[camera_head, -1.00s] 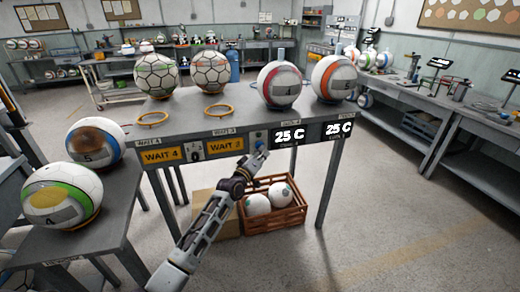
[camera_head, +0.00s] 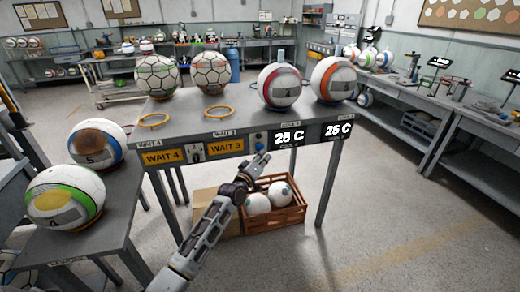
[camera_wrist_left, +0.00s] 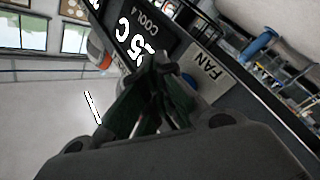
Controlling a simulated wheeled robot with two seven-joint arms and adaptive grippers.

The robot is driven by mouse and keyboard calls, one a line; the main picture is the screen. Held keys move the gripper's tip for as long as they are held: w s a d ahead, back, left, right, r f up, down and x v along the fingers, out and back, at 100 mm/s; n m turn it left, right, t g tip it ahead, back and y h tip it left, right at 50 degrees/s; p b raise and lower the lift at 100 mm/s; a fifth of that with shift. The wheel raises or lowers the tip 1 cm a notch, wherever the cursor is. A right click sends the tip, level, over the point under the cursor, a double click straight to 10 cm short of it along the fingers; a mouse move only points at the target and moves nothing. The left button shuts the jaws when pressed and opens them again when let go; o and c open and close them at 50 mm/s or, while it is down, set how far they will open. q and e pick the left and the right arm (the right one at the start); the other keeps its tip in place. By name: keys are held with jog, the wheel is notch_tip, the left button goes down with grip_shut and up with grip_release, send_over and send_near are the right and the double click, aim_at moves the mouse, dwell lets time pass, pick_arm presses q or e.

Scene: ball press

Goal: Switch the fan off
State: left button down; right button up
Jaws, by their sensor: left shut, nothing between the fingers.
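A small blue knob (camera_head: 259,147) sits on the front panel of the grey table, just left of the left temperature display (camera_head: 286,138). In the left wrist view a plate reading FAN (camera_wrist_left: 209,72) is on the same panel beside the display, and a bit of blue shows behind my fingers. My left gripper (camera_head: 262,161) is shut and empty, just below and in front of the knob. Its fingers (camera_wrist_left: 160,68) cover part of the area beside the FAN plate, so I cannot tell whether they touch the knob. My right gripper is not in view.
Several balls stand on the table (camera_head: 235,105). A brown crate (camera_head: 290,214) with two balls and a cardboard box (camera_head: 205,203) are on the floor below. A lower side table (camera_head: 118,212) with two balls is at left. Floor at right is clear.

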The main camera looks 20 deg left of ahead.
pick_arm(q)
jog(key=shift+s+d+p, duration=0.45)
jog(key=shift+s+p, duration=0.15)
jog(key=shift+s, duration=0.1)
jog(key=shift+s+d+p, duration=0.5)
jog(key=shift+s+p, duration=0.1)
jog(key=shift+s, duration=0.15)
jog(key=shift+s+d+p, duration=0.45)
jog(key=shift+s+p, duration=0.15)
jog(key=shift+s, duration=0.1)
